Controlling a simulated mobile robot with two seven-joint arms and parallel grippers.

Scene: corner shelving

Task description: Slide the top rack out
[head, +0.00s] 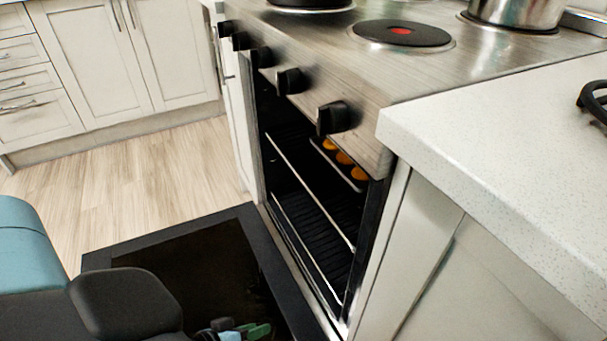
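The oven (285,225) stands open below the stove's front panel. The upper wire rack (311,194) shows as a bright front bar running across the dark opening, inside the oven. A lower rack (306,248) lies beneath it. A tray with several orange-brown round items (343,158) sits deeper at the upper right of the opening; I cannot tell which support bears it. My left gripper (240,329) shows only partly at the bottom edge, over the lowered door and apart from the racks. Its fingers are cut off and their opening is unclear. My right gripper is out of view.
The lowered oven door (190,262) spreads out in front of the opening. Black knobs (334,118) stick out above it. A white counter (510,140) adjoins on the right. A pot (515,12) stands on the stove, and one burner (402,33) has a red centre. The wooden floor (150,185) is clear.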

